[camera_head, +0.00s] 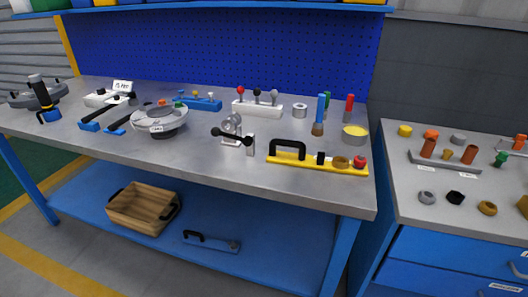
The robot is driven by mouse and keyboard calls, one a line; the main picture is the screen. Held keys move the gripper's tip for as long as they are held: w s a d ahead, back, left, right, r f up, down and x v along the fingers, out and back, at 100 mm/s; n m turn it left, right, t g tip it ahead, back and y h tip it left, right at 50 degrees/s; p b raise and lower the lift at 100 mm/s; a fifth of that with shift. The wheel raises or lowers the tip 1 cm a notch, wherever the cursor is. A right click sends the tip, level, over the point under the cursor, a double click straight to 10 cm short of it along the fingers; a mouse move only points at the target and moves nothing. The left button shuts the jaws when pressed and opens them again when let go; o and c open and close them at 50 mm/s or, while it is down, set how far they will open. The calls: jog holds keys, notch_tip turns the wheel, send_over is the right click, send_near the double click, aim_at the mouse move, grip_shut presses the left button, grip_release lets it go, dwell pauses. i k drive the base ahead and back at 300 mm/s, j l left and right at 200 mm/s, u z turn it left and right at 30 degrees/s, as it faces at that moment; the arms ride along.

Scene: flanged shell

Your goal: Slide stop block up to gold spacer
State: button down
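A long yellow base (300,165) lies near the front right of the workbench. On it, from left to right, are a black arched handle (287,147), a small upright black block (320,158), a gold ring (341,162) and a red knob (360,161). The black block looks like the stop block and the gold ring like the gold spacer. A small gap seems to show between them, but the view is too small to be sure. Another gold ring (487,208) lies on the right-hand cabinet top. My gripper is not in view.
A grey clamp with a black-knobbed lever (233,133) stands left of the yellow base. A yellow-topped round tin (355,134) and blue and red tools (349,106) stand behind it. The bench (210,158) is bare along its front edge. A wooden crate (144,208) sits on the lower shelf.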

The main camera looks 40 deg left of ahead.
aim_at(321, 157)
jog(key=u, duration=0.9)
